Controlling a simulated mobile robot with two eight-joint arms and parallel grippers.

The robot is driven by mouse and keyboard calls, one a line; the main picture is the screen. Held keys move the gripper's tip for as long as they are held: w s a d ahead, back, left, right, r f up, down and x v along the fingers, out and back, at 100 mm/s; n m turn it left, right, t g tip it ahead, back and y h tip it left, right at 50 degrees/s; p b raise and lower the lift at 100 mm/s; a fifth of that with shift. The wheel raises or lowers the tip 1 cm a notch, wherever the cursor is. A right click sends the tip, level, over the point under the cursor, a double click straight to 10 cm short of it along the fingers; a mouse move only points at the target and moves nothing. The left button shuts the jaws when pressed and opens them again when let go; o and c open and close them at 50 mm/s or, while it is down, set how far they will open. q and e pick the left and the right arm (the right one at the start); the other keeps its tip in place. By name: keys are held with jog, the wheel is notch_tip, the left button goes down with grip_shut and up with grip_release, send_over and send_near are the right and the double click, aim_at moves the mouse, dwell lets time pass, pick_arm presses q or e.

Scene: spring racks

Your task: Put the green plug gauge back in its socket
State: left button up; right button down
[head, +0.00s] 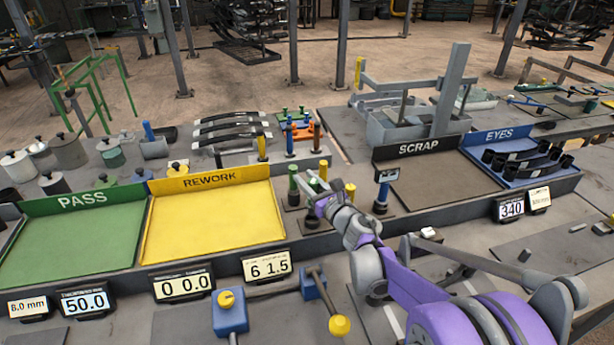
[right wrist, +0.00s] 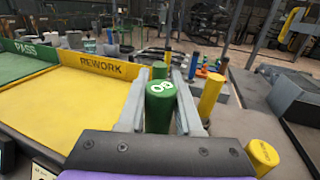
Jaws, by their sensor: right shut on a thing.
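The green plug gauge (right wrist: 160,108), with white lettering on its top, stands about upright between the two grey fingers of my right gripper (right wrist: 160,110) in the right wrist view. My right gripper (head: 312,188) is shut on it; in the head view the gripper mostly hides the gauge. Another green cylinder (right wrist: 159,70) is just behind it; this also shows in the head view (head: 293,180). The gauge's lower end and the socket are hidden, so I cannot tell whether it is seated. My left gripper is not in view.
Yellow cylinders stand close on the right of my gripper, one farther (right wrist: 210,94) and one nearer (right wrist: 263,152). The yellow REWORK tray (head: 212,225) is to the left, beside the green PASS tray (head: 70,245). The SCRAP tray (head: 440,185) is to the right.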

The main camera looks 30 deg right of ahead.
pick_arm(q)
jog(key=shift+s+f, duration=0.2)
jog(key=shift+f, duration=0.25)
pick_arm(e)
jog(key=shift+f, duration=0.6)
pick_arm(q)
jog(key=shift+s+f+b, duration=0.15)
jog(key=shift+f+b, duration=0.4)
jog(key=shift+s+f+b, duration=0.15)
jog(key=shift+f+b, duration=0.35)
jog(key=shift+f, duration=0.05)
pick_arm(e)
jog(key=shift+f, duration=1.5)
grip_release()
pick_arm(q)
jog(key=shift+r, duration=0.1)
pick_arm(e)
jog(key=shift+r, duration=0.15)
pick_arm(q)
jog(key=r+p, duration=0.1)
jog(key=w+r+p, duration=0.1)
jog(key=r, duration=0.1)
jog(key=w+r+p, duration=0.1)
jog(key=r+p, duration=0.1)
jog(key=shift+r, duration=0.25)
pick_arm(e)
notch_tip(320, 180, up, 8)
jog(key=shift+f, duration=0.15)
dwell(0.7)
